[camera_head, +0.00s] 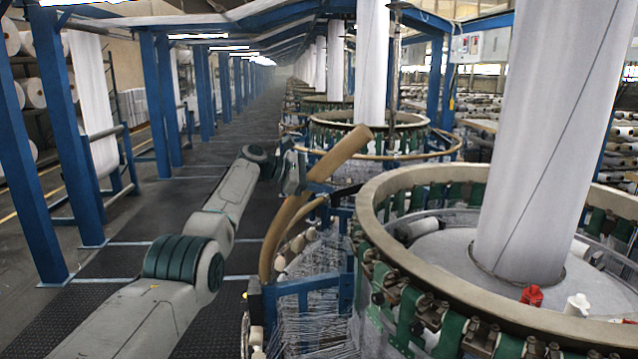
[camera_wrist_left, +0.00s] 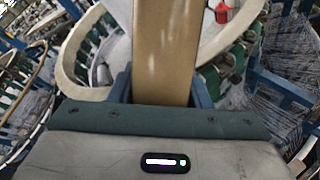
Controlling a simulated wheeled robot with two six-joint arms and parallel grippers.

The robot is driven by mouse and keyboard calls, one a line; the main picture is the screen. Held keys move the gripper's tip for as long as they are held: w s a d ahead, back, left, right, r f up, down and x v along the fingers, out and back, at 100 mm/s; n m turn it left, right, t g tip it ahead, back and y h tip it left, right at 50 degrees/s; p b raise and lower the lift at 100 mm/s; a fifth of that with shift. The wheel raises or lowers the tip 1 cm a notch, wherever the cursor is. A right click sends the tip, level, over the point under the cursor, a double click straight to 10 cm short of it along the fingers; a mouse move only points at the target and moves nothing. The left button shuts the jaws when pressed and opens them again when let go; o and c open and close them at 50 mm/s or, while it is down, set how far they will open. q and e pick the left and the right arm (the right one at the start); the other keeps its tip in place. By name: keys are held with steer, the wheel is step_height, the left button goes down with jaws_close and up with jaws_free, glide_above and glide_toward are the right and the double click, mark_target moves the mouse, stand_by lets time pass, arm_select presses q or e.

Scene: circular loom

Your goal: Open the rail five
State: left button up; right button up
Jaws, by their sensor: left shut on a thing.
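A tan, wood-coloured rail segment (camera_head: 340,153) stands out tilted from the near loom in the head view, its free end up and to the right. In the left wrist view the tan rail (camera_wrist_left: 166,50) runs up between my left gripper's fingers. My left gripper (camera_head: 298,178) is shut on this rail, and the dark fingers (camera_wrist_left: 165,92) press its two sides. I cannot tell how the two pieces join. My right gripper is in neither view.
The near loom's beige ring (camera_head: 375,205) with green straps is right of the gripper, around a white fabric column (camera_head: 548,130). White threads and a blue frame (camera_head: 310,287) lie below. Blue posts (camera_head: 35,150) stand left. The dark floor aisle (camera_head: 215,165) is clear.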

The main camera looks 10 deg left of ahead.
arm_select(q)
steer(key=shift+f, duration=0.15)
steer(key=o, duration=1.4)
steer(key=shift+a, duration=0.1)
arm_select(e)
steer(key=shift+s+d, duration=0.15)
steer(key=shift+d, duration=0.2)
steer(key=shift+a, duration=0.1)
arm_select(q)
steer(key=shift+s+a+b, duration=0.1)
steer(key=shift+a+b, duration=0.25)
steer(key=shift+b, duration=0.15)
steer(key=b+v, duration=0.5)
steer(key=v, duration=0.5)
steer(key=shift+d, duration=0.1)
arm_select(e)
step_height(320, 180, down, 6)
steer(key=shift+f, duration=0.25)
